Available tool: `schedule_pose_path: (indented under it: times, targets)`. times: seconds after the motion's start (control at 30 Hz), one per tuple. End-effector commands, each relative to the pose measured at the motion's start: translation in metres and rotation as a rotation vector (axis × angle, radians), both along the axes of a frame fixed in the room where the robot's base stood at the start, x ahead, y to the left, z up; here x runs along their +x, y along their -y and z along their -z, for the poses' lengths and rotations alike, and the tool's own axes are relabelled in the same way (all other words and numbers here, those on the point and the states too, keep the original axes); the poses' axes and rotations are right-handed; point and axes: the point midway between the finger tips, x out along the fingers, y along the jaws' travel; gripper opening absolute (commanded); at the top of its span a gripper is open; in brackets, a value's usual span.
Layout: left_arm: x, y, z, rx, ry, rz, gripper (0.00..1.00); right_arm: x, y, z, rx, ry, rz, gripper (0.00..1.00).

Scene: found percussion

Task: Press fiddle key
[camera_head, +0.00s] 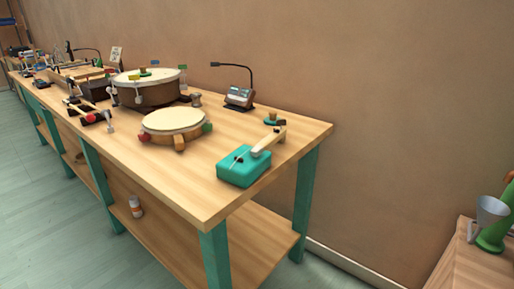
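No thing in view can be made out for certain as the fiddle key. A teal box (244,167) with a pale wooden lever (268,141) sits near the right end of the wooden workbench (210,203). The lever slants up from the top of the box to the right, and nothing touches it. A small teal and dark item with a tan knob (273,118) stands behind it. Neither of my grippers shows in the head view.
A round drum pad (174,119) and a larger brown drum (150,90) stand left of the box. A lamp-like device (239,97) stands by the wall. A bottle (135,206) is on the lower shelf. A side table (465,262) holds a grey funnel (487,214).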

Motion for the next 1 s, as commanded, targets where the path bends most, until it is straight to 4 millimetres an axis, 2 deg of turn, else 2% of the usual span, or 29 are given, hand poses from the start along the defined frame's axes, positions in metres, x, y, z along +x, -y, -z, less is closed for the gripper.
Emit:
schedule_pose_path:
  times: [0.07, 0.73, 1.0]
  targets:
    - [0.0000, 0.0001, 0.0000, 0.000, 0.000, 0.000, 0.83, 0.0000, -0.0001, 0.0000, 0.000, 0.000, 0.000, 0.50]
    - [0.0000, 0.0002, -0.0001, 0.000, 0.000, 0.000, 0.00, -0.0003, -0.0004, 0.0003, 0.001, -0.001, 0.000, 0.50]
    - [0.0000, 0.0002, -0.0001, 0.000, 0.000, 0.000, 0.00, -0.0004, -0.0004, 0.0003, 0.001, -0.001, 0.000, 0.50]
